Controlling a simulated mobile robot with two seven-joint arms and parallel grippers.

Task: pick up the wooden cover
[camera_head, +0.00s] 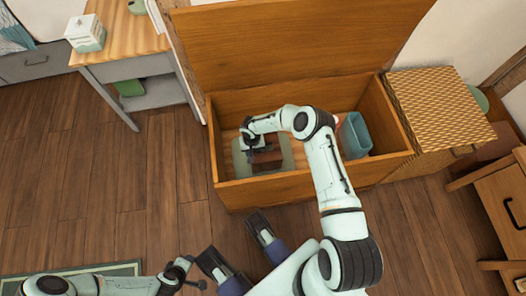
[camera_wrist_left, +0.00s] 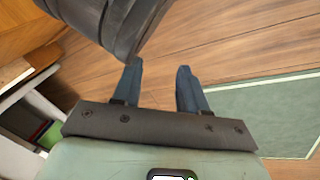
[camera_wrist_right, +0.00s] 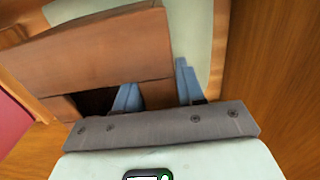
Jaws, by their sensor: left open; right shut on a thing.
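The wooden cover (camera_head: 266,158) is a reddish-brown, box-like piece inside the open wooden chest. In the right wrist view the wooden cover (camera_wrist_right: 90,55) shows a flat face and a dark hollow near the fingers. My right gripper (camera_head: 252,142) reaches down into the chest. Its fingers (camera_wrist_right: 158,90) are shut on the cover, one on each side of its wall. The cover lies over a pale green piece (camera_head: 283,160) on the chest floor; I cannot tell whether they touch. My left gripper (camera_wrist_left: 160,85) is open and empty, low above the floor.
A teal bin (camera_head: 355,135) stands inside at the right. A woven box (camera_head: 440,108) adjoins the chest's right side. A desk (camera_head: 130,48) stands at the left.

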